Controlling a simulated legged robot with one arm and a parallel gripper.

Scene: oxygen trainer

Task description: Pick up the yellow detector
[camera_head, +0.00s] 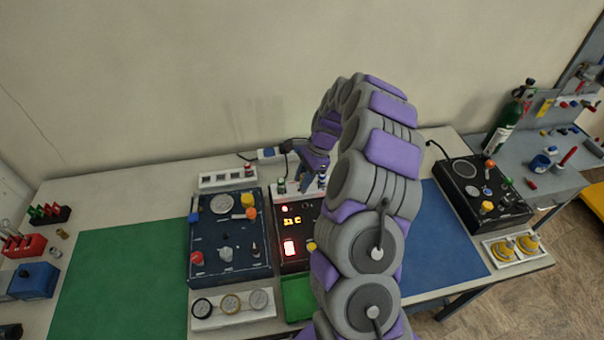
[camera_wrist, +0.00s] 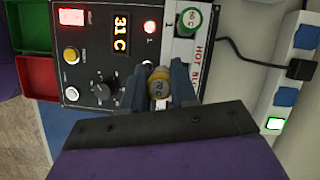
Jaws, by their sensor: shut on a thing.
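My gripper (camera_wrist: 158,84) is seen in the wrist view with its two dark fingers shut on the yellow detector (camera_wrist: 159,88), a small round-topped piece with a yellow-brown rim and a pale marked face. The detector is over or at the edge of the white strip labelled "HOT BLOCK" (camera_wrist: 196,60); I cannot tell whether it still touches it. A green-ringed detector (camera_wrist: 190,20) stands on the same strip, apart from my fingers. In the head view my arm covers most of the gripper, and the held detector is hidden.
The black control box (camera_wrist: 100,50) has a lit red display, a knob and buttons. A white power strip (camera_wrist: 292,65) lies beside it. A dark blue panel (camera_head: 205,265) with knobs stands left in the head view. Green (camera_head: 95,285) and blue (camera_head: 445,235) mats have free room.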

